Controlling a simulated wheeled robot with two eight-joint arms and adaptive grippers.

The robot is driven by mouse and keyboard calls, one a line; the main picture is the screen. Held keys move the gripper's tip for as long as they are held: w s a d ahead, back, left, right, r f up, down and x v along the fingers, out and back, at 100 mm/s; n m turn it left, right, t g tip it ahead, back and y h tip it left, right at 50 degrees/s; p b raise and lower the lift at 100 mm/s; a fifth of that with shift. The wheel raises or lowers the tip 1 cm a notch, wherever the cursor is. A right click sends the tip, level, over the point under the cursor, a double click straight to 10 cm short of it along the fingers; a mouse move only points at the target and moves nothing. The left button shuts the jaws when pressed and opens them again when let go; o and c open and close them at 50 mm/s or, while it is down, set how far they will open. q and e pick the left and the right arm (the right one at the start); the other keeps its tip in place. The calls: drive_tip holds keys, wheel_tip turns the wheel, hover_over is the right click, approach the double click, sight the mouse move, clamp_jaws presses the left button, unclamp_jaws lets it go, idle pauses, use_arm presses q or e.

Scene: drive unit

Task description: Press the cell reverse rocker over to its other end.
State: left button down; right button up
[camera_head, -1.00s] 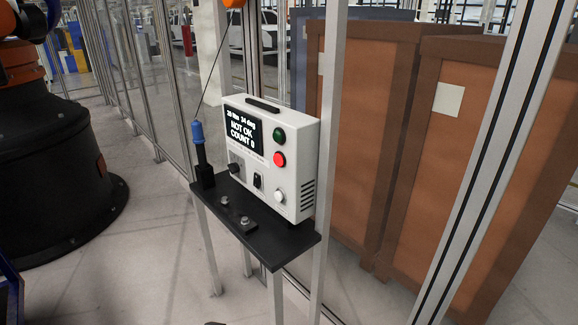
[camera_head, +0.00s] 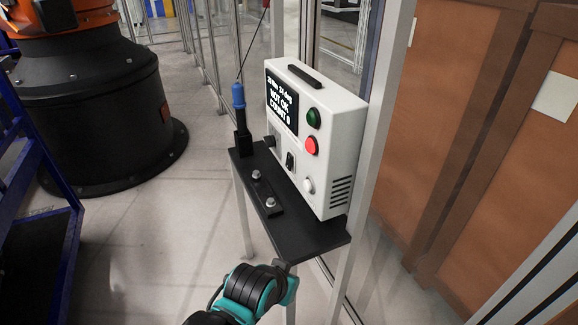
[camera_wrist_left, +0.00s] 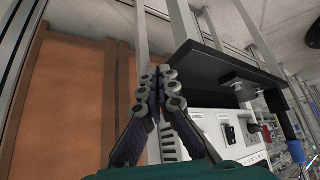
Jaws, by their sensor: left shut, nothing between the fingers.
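The black rocker (camera_head: 290,161) sits low on the front of a white control box (camera_head: 335,130), between a dark knob (camera_head: 270,141) and a white round button (camera_head: 308,185). Its label is too small to read and I cannot tell which end is pressed in. In the left wrist view the box is turned over, and the rocker (camera_wrist_left: 229,134) shows right of my left gripper (camera_wrist_left: 160,74). That gripper is shut and empty, apart from the rocker. In the head view a teal and black arm link of mine is at the bottom, its fingers not visible. My right gripper is not in view.
The box stands on a narrow black shelf (camera_head: 318,236) with a bolted plate (camera_head: 265,192) in front. A blue-topped tool (camera_head: 239,105) stands at its left end. A metal post rises behind the box, with brown crates (camera_head: 450,130) to the right.

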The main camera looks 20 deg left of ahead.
use_arm(q)
drive_tip(key=w+r+n+t+h+p, duration=0.1)
drive_tip(key=w+r+n, duration=0.15)
drive_tip(key=w, duration=0.45)
drive_tip(key=n+t+p, duration=0.2)
drive_tip(key=n+t, duration=0.1)
drive_tip(key=t, duration=0.2)
approach(289, 162)
drive_tip(key=s+d+f, duration=0.4)
drive_tip(key=w+a+n+t+y, duration=0.2)
drive_tip(key=w+a+n, duration=0.1)
drive_tip(key=a, duration=0.8)
drive_tip(key=shift+a+n+t+y+p, duration=0.3)
drive_tip(key=shift+a+n+t+p, duration=0.15)
drive_tip(key=shift+n, duration=0.2)
drive_tip(key=shift+w+d, duration=0.15)
drive_tip(key=w+d+f+b, duration=0.1)
drive_tip(key=w+d, duration=0.4)
drive_tip(key=w, duration=0.1)
drive_tip(key=shift+w+d+f, duration=0.2)
drive_tip(key=shift+d, duration=0.1)
drive_tip(key=shift+w+d, duration=0.1)
